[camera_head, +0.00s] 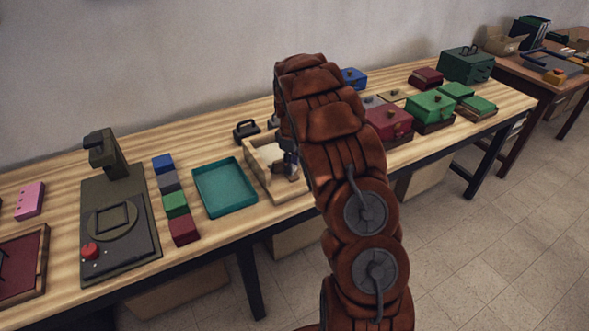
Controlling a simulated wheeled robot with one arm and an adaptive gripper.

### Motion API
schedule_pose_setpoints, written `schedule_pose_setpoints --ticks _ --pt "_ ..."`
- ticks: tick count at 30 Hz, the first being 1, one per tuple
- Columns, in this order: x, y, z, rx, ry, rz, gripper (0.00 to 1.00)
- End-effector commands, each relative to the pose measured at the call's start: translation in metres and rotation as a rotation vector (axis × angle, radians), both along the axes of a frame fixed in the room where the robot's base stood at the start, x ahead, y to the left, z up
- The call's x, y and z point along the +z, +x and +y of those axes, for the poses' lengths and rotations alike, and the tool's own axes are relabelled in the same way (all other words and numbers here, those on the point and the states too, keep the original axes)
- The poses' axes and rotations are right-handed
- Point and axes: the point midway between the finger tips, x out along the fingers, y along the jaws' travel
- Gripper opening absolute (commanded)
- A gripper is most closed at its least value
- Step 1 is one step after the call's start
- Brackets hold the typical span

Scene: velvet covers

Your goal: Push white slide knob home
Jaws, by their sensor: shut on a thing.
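My gripper (290,163) is small and dark in the picture, low over the right side of a pale wooden open-topped box (262,179) near the table's middle. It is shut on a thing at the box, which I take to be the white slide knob. The knob itself cannot be made out clearly behind the fingers and my arm. A whitish patch shows inside the box just left of the fingers. My brown padded arm hides the box's right side and what lies behind it.
A teal tray (226,187) lies left of the box, with a column of coloured blocks (176,204) and a dark press-like machine (120,222) beyond. A black-handled item (246,130) stands behind the box. Red (388,122) and green (431,105) lidded boxes stand right of my arm.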

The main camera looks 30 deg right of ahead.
Motion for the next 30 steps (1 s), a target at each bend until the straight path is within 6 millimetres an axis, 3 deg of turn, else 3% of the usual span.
schedule_pose_setpoints --ticks 5,14,15,21,30 --pt "-0.0012 0.0123 -0.0004 -0.001 0.001 -0.003 0.00" --pt "-0.0002 0.0123 -0.0008 -0.003 0.000 -0.002 0.00" --pt "-0.0002 0.0123 -0.0009 -0.003 0.000 -0.002 0.38" --pt "-0.0002 0.0120 -0.0011 -0.003 0.000 -0.001 0.59" --pt "0.0005 0.0120 -0.0014 -0.003 0.000 -0.001 0.60"
